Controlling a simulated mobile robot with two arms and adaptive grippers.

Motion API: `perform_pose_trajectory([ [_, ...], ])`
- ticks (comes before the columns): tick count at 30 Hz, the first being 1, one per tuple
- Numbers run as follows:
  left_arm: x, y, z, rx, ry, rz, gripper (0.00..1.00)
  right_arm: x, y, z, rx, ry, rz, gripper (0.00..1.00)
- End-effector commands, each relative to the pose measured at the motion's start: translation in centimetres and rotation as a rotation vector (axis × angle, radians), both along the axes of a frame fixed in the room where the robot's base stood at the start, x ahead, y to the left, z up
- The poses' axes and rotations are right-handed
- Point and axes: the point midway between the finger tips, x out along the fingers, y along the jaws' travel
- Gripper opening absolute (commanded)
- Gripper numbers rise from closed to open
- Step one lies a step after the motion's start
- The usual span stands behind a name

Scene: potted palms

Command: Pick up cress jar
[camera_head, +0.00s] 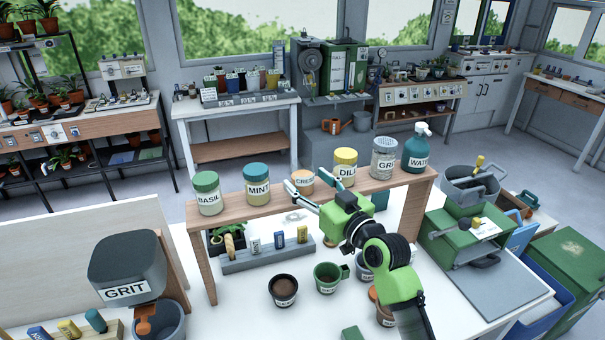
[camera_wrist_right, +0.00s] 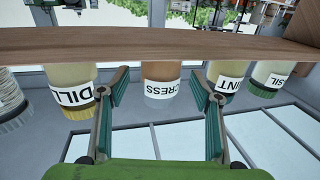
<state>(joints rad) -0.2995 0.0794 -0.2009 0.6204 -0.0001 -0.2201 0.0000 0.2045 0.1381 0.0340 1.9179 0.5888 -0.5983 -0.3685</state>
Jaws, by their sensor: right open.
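The cress jar (camera_head: 302,181) is a small jar with an orange-brown lid and a white label, standing on the wooden shelf between the mint jar (camera_head: 257,185) and the dill jar (camera_head: 345,166). My right gripper (camera_head: 300,184) is open, with its fingers spread around the jar's position and partly covering it. In the right wrist view, which is upside down, the cress jar (camera_wrist_right: 161,83) appears between the two fingertips (camera_wrist_right: 160,77) with a gap on each side. I cannot tell how deep it sits between them. My left gripper is not in view.
The basil jar (camera_head: 207,194), a grit shaker (camera_head: 384,158) and a water bottle (camera_head: 415,150) share the shelf (camera_head: 232,208). The dill and mint jars stand close outside my fingers.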

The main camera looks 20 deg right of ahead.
Motion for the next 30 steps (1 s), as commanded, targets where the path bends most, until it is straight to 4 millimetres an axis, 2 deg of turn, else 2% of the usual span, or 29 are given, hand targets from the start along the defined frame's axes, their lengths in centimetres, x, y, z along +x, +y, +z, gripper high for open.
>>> perform_pose_trajectory([
  [7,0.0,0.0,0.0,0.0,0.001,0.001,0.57,0.2,0.1,-0.1,-0.001,0.0,0.0,0.59],
  [8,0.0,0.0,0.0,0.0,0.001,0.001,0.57,0.2,0.1,-0.1,-0.001,0.0,0.0,0.56],
  [12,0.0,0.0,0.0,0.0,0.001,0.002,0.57,0.2,0.1,-0.1,-0.001,0.0,0.0,0.2],
  [13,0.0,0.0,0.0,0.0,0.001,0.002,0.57,0.2,0.1,-0.1,-0.001,0.0,0.0,0.17],
  [24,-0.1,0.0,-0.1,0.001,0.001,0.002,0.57,0.2,0.1,0.2,-0.001,-0.001,0.001,0.17],
  [30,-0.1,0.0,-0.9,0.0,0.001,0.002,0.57,0.2,0.1,2.0,-0.002,-0.008,0.0,0.17],
])
